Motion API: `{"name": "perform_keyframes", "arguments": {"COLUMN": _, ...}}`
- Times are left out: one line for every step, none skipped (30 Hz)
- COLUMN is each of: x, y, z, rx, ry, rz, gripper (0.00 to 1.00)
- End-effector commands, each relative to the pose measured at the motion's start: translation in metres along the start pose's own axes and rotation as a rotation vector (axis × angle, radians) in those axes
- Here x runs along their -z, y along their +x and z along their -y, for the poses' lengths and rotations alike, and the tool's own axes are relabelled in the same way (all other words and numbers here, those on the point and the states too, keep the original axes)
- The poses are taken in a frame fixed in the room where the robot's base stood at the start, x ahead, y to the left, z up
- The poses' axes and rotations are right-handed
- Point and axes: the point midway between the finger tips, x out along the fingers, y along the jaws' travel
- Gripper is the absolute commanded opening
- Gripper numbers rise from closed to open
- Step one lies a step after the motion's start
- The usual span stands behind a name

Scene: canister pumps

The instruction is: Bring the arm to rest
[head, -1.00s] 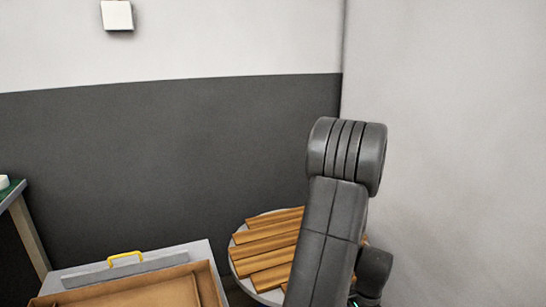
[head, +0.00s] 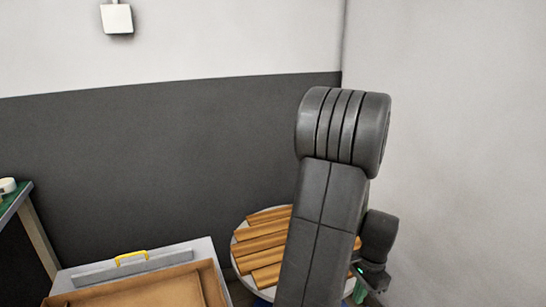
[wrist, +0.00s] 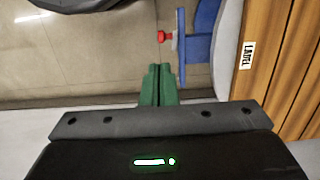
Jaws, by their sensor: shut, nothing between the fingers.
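My gripper (wrist: 158,72) shows in the wrist view as two green fingers pressed together, with nothing between them. In the head view a small green part of the gripper (head: 359,291) shows low, beside my dark grey arm. The arm stands bent up in front of the round table and hides part of it. In the wrist view a blue object (wrist: 202,45) with a red knob (wrist: 164,37) lies just beyond and right of the fingertips. I cannot tell how far below the fingers it is.
A round table with wooden slats (head: 262,241) stands behind my arm; slats with a small label (wrist: 246,55) show in the wrist view. A cardboard-coloured tray (head: 150,291) and a yellow handle (head: 131,258) are at lower left. A green-topped table (head: 14,197) stands far left. Walls close off the back and right.

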Motion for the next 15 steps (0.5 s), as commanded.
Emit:
{"name": "perform_keyframes", "arguments": {"x": 0.001, "y": 0.017, "z": 0.000, "rx": -0.002, "ry": 0.000, "rz": 0.002, "gripper": 0.00}}
{"name": "perform_keyframes", "arguments": {"x": 0.002, "y": 0.023, "z": 0.000, "rx": -0.003, "ry": 0.000, "rz": 0.003, "gripper": 0.00}}
{"name": "perform_keyframes", "arguments": {"x": 0.003, "y": 0.031, "z": 0.000, "rx": -0.002, "ry": 0.000, "rz": 0.002, "gripper": 0.00}}
{"name": "perform_keyframes", "arguments": {"x": 0.003, "y": 0.037, "z": 0.000, "rx": -0.002, "ry": 0.000, "rz": 0.002, "gripper": 0.00}}
{"name": "perform_keyframes", "arguments": {"x": 0.004, "y": 0.043, "z": 0.000, "rx": -0.002, "ry": 0.000, "rz": 0.002, "gripper": 0.00}}
{"name": "perform_keyframes", "arguments": {"x": 0.005, "y": 0.051, "z": 0.000, "rx": -0.002, "ry": 0.000, "rz": 0.001, "gripper": 0.00}}
{"name": "perform_keyframes", "arguments": {"x": 0.005, "y": 0.057, "z": 0.000, "rx": -0.002, "ry": 0.000, "rz": 0.002, "gripper": 0.00}}
{"name": "perform_keyframes", "arguments": {"x": 0.006, "y": 0.063, "z": 0.000, "rx": -0.002, "ry": 0.000, "rz": 0.001, "gripper": 0.00}}
{"name": "perform_keyframes", "arguments": {"x": 0.006, "y": 0.071, "z": 0.000, "rx": -0.002, "ry": 0.000, "rz": 0.002, "gripper": 0.00}}
{"name": "perform_keyframes", "arguments": {"x": 0.007, "y": 0.078, "z": 0.000, "rx": -0.002, "ry": 0.000, "rz": 0.002, "gripper": 0.00}}
{"name": "perform_keyframes", "arguments": {"x": 0.007, "y": 0.085, "z": 0.000, "rx": -0.001, "ry": 0.000, "rz": 0.001, "gripper": 0.00}}
{"name": "perform_keyframes", "arguments": {"x": 0.008, "y": 0.093, "z": 0.000, "rx": -0.001, "ry": 0.000, "rz": 0.001, "gripper": 0.00}}
{"name": "perform_keyframes", "arguments": {"x": 0.009, "y": 0.097, "z": 0.000, "rx": -0.001, "ry": 0.000, "rz": 0.000, "gripper": 0.00}}
{"name": "perform_keyframes", "arguments": {"x": 0.009, "y": 0.100, "z": 0.001, "rx": 0.000, "ry": 0.000, "rz": 0.000, "gripper": 0.00}}
{"name": "perform_keyframes", "arguments": {"x": 0.009, "y": 0.104, "z": 0.001, "rx": 0.000, "ry": 0.001, "rz": -0.001, "gripper": 0.00}}
